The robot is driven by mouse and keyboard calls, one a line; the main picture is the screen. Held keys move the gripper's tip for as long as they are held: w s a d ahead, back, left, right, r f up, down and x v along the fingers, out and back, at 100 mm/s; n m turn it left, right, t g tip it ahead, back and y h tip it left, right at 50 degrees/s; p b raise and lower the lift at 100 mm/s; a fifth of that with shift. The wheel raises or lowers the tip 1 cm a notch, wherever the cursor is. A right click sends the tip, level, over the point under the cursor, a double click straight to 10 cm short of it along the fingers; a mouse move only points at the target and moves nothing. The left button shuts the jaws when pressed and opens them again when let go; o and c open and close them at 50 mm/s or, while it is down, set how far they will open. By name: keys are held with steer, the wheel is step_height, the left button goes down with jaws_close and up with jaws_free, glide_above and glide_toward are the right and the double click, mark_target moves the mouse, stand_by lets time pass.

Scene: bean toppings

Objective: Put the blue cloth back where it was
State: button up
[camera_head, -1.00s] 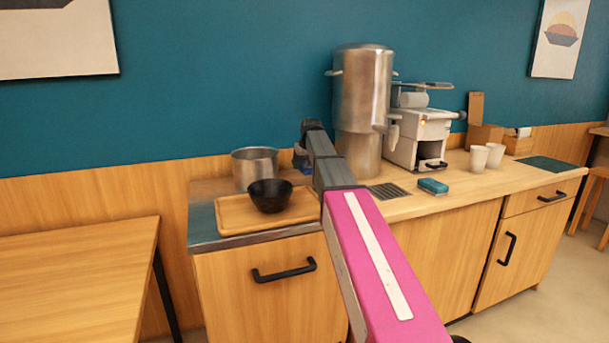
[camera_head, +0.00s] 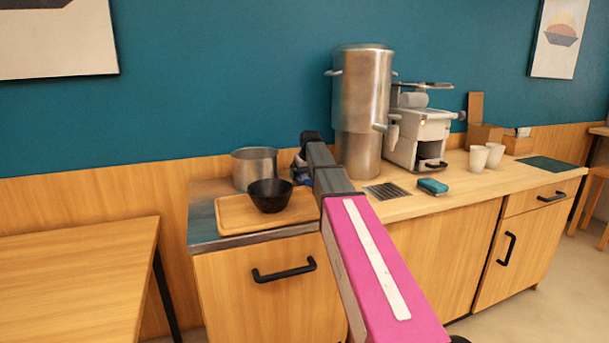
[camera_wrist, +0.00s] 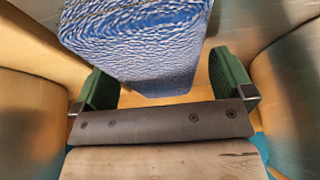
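The blue-and-white woven cloth (camera_wrist: 140,40) fills the top middle of the wrist view as a thick block. My gripper (camera_wrist: 165,85) has its two green fingers far apart, one on each side of the cloth. The cloth's sides come close to both fingers; I cannot tell whether they press on it. In the head view my gripper (camera_head: 301,172) is low at the back of the counter, between the steel pot and the tall urn. A small blue patch of cloth (camera_head: 304,180) shows there, mostly hidden by my arm.
The steel pot (camera_head: 254,168) stands left of my gripper, the tall steel urn (camera_head: 362,110) right. A black bowl (camera_head: 270,196) sits on a wooden tray (camera_head: 236,221) in front.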

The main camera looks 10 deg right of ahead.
steer(key=v, duration=1.2)
steer(key=shift+r, duration=0.15)
